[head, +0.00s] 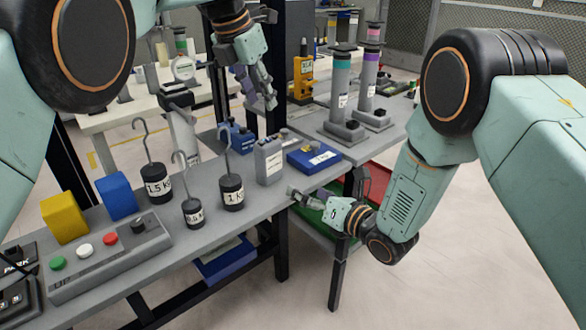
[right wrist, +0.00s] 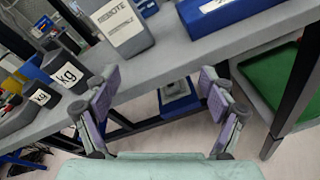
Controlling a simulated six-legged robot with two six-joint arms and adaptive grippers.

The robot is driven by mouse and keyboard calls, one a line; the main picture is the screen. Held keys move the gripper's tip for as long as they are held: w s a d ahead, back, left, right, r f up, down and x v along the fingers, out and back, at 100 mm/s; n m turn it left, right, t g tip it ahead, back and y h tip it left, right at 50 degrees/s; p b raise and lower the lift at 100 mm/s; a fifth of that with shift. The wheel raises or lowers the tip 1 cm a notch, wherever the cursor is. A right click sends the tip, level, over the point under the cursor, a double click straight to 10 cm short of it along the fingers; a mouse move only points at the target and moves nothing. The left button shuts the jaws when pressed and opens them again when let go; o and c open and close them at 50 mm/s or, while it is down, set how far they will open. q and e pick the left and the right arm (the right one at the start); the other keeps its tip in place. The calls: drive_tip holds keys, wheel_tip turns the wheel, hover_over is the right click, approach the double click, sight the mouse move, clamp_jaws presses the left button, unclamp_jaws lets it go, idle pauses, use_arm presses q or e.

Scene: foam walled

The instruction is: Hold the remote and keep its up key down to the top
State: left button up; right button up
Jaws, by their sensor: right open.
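The remote (head: 269,162) is a grey upright box with a white label, standing near the table's front edge. The right wrist view shows it at the top, with REMOTE on its label (right wrist: 123,24). I cannot make out its up key. My right gripper (head: 300,196) is at the table's front edge, to the lower right of the remote and apart from it. In the right wrist view its jaws (right wrist: 158,84) are open and empty. My left gripper (head: 262,90) hangs above and behind the remote, apart from it; its jaw opening is unclear.
Hooked weights (head: 232,193) stand left of the remote, and a blue labelled box (head: 314,158) lies right of it. A button box (head: 110,254) is at the front left. Tall cylinders (head: 341,95) stand behind. A green tray (head: 315,222) is below the table.

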sight(274, 159)
drive_tip(key=a+r+n+y, duration=0.1)
drive_tip(key=r+n, duration=0.1)
drive_tip(key=w+a+r+n+y, duration=0.1)
drive_tip(key=r+n, duration=0.1)
drive_tip(key=a+r+n, duration=0.1)
drive_tip(key=n, duration=0.1)
drive_tip(key=shift+w+a+r+n+y, duration=0.2)
drive_tip(key=shift+w+r+n+y, duration=0.1)
drive_tip(key=shift+r+y, duration=0.1)
drive_tip(key=shift+a+r+n, duration=0.15)
drive_tip(key=shift+a+n, duration=0.1)
drive_tip(key=shift+n, duration=0.05)
drive_tip(key=shift+w+a, duration=0.45)
drive_tip(key=x, duration=0.4)
drive_tip(key=shift+w+a, duration=0.25)
drive_tip(key=shift+a, duration=0.05)
drive_tip(key=shift+w+a, duration=0.4)
drive_tip(key=shift+w, duration=0.15)
drive_tip(key=shift+a, duration=0.1)
drive_tip(key=c, duration=1.3)
use_arm(q)
clamp_jaws()
use_arm(e)
drive_tip(key=shift+c, duration=0.3)
